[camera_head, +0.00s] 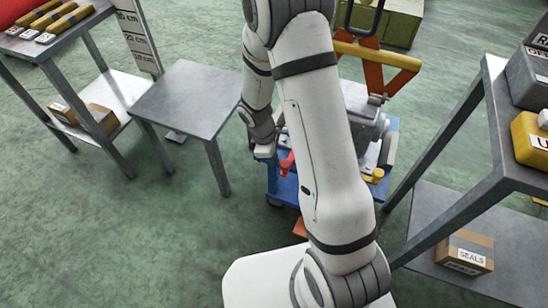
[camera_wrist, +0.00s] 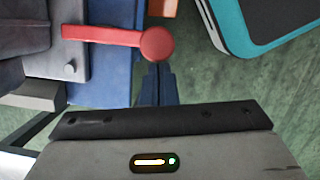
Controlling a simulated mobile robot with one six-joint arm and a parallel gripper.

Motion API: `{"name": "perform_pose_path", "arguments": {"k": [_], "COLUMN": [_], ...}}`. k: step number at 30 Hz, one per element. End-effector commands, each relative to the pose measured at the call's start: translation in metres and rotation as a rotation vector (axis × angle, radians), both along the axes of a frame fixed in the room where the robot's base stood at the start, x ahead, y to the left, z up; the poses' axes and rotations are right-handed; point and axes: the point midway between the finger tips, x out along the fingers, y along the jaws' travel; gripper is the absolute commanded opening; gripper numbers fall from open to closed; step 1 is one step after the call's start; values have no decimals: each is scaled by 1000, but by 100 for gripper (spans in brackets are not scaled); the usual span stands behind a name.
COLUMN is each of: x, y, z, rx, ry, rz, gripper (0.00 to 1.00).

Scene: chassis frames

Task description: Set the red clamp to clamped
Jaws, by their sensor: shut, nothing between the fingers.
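The red clamp (camera_head: 287,163) is partly hidden behind my arm, at the near left side of a blue cart (camera_head: 275,186). In the wrist view, the red clamp (camera_wrist: 110,37) shows as a flat bar with a round end, lying level across the picture. My gripper (camera_wrist: 157,70) has its dark fingers together and empty. Their tips are just below the round end in that view; I cannot tell whether they touch it. In the head view my gripper (camera_head: 264,152) is left of the clamp, its fingers hard to make out.
A grey table (camera_head: 190,98) stands left of the cart. A shelf (camera_head: 478,195) with boxes stands close on the right. An orange and yellow frame (camera_head: 378,62) rises behind the cart. Green floor (camera_head: 130,240) is open at the lower left.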

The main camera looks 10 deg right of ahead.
Motion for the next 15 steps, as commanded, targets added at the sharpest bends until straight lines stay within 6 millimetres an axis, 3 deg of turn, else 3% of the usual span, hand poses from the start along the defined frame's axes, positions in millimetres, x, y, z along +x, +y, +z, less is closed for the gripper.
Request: {"name": "perform_pose_path", "arguments": {"k": [8,15], "x": [0,2], "y": [1,6], "z": [6,32], "rx": [-1,0], "ry": [0,0], "rz": [-1,-1], "gripper": [0,0]}}
